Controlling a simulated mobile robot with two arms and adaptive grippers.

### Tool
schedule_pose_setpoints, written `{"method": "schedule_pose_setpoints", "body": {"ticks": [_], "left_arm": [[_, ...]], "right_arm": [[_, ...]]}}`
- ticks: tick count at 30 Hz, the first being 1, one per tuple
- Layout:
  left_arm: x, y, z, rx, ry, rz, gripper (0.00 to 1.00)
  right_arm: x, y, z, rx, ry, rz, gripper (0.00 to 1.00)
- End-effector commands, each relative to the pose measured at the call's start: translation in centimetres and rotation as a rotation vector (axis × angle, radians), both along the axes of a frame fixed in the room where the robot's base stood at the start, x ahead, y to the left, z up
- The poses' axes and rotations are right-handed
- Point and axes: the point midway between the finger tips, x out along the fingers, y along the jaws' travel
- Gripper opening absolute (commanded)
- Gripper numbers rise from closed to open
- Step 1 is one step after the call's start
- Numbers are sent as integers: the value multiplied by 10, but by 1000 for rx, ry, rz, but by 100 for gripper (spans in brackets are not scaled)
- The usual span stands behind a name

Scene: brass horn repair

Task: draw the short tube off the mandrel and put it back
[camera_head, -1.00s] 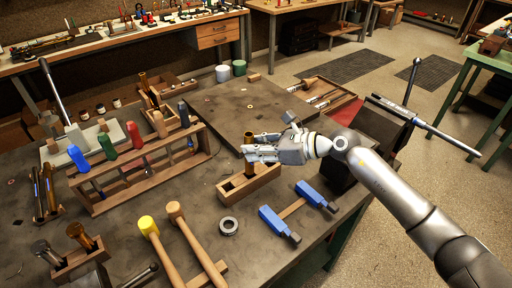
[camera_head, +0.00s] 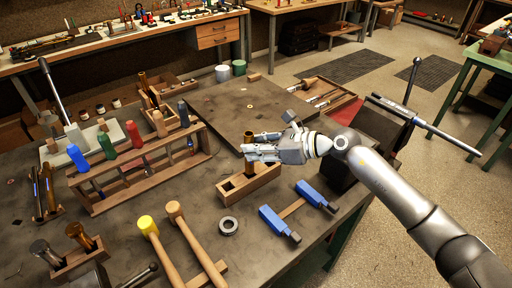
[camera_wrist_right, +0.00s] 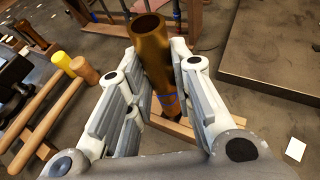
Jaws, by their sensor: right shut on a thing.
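My right gripper (camera_head: 262,151) is shut on a short brass tube (camera_head: 249,137), which stands upright with its open end up. In the right wrist view the tube (camera_wrist_right: 152,42) shows between the two fingers (camera_wrist_right: 155,100). A wooden box-like holder (camera_head: 263,183) stands on the bench directly below. A darker piece shows under the tube, going down into the holder; I cannot tell whether it is the mandrel or more of the tube. The holder's edge also shows in the right wrist view (camera_wrist_right: 170,127). My left gripper is not in view.
A wooden rack (camera_head: 120,188) with coloured handles stands to the left. A raised dark plate (camera_head: 225,100) lies behind. Several brass tubes stand in other blocks.

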Motion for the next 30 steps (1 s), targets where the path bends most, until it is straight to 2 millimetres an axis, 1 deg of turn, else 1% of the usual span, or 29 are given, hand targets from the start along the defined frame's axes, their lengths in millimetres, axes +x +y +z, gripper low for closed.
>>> {"method": "schedule_pose_setpoints", "body": {"ticks": [6, 20, 30], "left_arm": [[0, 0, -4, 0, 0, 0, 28], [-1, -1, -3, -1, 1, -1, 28], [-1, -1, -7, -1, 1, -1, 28]], "right_arm": [[0, 0, 0, 0, -2, -1, 0], [0, 0, 0, 1, 0, 0, 0], [0, 0, 0, 1, -1, 0, 0]]}}
